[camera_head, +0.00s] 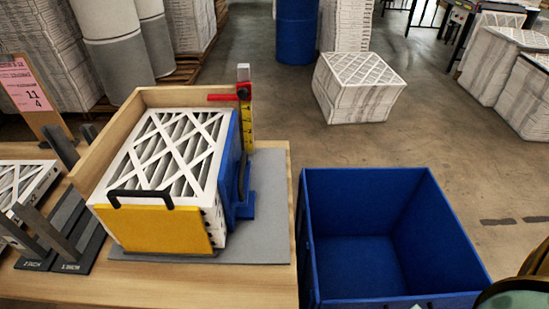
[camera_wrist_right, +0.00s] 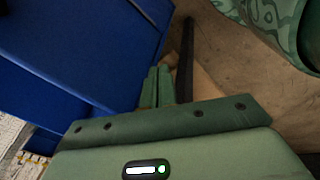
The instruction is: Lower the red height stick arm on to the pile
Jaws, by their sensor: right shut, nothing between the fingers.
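The height stick (camera_head: 248,125) stands upright behind the blue plate at the pile's back right, with a yellow scale and a clear top. Its red arm (camera_head: 224,97) sits near the top and points left over the pile's back right corner. It appears to be above the pile, with a gap I cannot measure. The pile of pleated filters (camera_head: 165,155) stands in a wooden corner frame, with a yellow panel with a black handle at its front. My right gripper (camera_wrist_right: 157,87) is shut and empty, away from the stick. My left gripper is not in view.
A blue bin (camera_head: 355,265), empty inside, stands right of the wooden table (camera_head: 190,283); its blue wall fills much of the right wrist view (camera_wrist_right: 80,45). Grey upright dividers (camera_head: 50,235) and another filter (camera_head: 25,185) are at left. A pink sign (camera_head: 25,88) stands behind them.

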